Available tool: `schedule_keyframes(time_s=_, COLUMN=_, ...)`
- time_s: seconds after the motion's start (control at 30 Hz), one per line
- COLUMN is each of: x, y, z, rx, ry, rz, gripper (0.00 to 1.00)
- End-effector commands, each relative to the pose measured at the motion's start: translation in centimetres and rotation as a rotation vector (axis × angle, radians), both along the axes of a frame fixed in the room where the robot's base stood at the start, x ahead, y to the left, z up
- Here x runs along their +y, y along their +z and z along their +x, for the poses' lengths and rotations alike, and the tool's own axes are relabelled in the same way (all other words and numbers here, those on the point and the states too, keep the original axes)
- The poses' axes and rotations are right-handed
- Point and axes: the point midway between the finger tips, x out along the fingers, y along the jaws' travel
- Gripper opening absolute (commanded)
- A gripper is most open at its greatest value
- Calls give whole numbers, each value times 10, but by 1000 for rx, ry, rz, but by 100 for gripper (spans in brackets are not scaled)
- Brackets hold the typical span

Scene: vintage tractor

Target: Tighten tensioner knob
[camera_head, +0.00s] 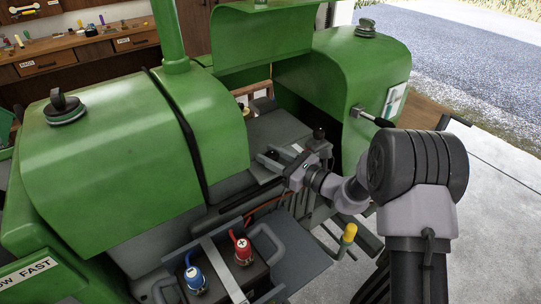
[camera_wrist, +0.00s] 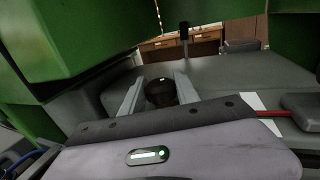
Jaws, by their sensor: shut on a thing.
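The tensioner knob, a dark round knob (camera_wrist: 160,93), sits between the two grey fingers of my gripper (camera_wrist: 158,95) in the wrist view. The fingers are shut on it, one on each side. In the head view my gripper (camera_head: 276,158) reaches in from the right to the grey housing in the open bay of the green tractor (camera_head: 130,120). The knob is mostly hidden by my gripper there. I cannot tell how far the knob is turned.
A battery with a blue terminal cap (camera_head: 195,278) and a red one (camera_head: 242,250) is below left of my gripper. A yellow-topped lever (camera_head: 348,235) stands below right. Green hoods flank the bay. A workbench (camera_head: 85,50) stands behind.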

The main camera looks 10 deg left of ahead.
Motion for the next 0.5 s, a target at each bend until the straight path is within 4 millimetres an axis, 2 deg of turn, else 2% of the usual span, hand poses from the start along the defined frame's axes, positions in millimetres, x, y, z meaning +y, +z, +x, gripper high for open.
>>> schedule_keyframes(time_s=0.23, x=0, y=0, z=-1, rx=1, ry=-73, rz=0, gripper=0)
schedule_keyframes(time_s=0.5, x=0, y=0, z=-1, rx=2, ry=-259, rz=-1, gripper=0)
